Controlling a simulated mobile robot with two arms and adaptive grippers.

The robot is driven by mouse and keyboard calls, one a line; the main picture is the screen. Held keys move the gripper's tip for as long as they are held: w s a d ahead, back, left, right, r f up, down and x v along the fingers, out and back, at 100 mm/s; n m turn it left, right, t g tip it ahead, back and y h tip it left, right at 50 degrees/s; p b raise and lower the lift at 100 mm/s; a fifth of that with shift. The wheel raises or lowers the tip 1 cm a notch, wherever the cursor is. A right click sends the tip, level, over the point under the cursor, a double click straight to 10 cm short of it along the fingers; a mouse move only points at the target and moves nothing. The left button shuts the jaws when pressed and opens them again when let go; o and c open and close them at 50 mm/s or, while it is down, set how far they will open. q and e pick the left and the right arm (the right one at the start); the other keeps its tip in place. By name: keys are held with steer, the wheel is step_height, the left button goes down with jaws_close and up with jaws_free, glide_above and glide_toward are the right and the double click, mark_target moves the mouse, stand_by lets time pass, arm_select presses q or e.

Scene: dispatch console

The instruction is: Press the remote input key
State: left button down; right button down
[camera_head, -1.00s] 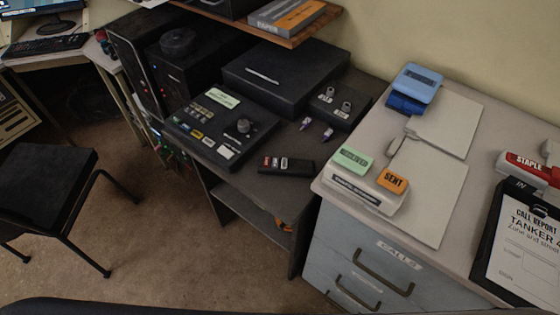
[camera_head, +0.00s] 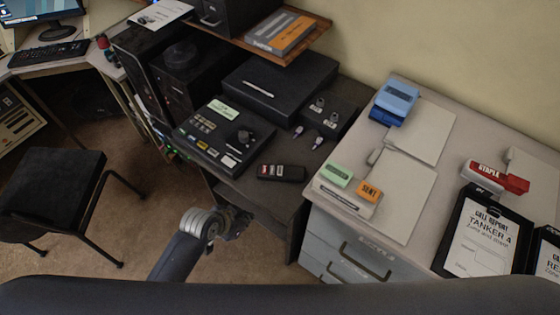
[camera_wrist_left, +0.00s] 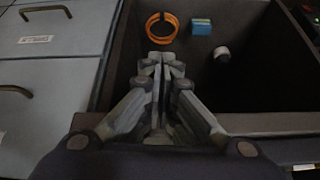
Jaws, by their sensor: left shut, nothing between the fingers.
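A black console panel (camera_head: 237,160) with several small labelled keys and a dark knob (camera_head: 243,136) lies on the dark desk in the head view. The key labels are too small to read, so I cannot tell which is the remote input key. My left gripper (camera_head: 237,222) is low in front of the dark desk, below the panel and apart from it. In the left wrist view its fingers (camera_wrist_left: 166,62) are together and empty, in front of an open shelf. My right gripper is not in view.
Grey drawers (camera_head: 335,237) stand to the right, topped by a stamp rack and clipboards. An orange ring (camera_wrist_left: 151,27) and a blue sponge-like block (camera_wrist_left: 201,27) are in the shelf. A black chair (camera_head: 55,185) stands left.

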arm_select(q)
step_height(320, 180, up, 7)
steer(key=d+m+p, duration=0.1)
steer(key=d, duration=0.1)
step_height(320, 180, up, 13)
steer(key=m+h+p, duration=0.3)
steer(key=m+h, duration=0.1)
steer(key=m, duration=0.8)
glide_above(281, 173)
steer(key=shift+f, duration=0.1)
step_height(281, 173, down, 8)
steer(key=b, duration=0.6)
steer(key=shift+r, duration=0.2)
steer(key=shift+f+b, duration=0.55)
steer(key=shift+f, duration=0.15)
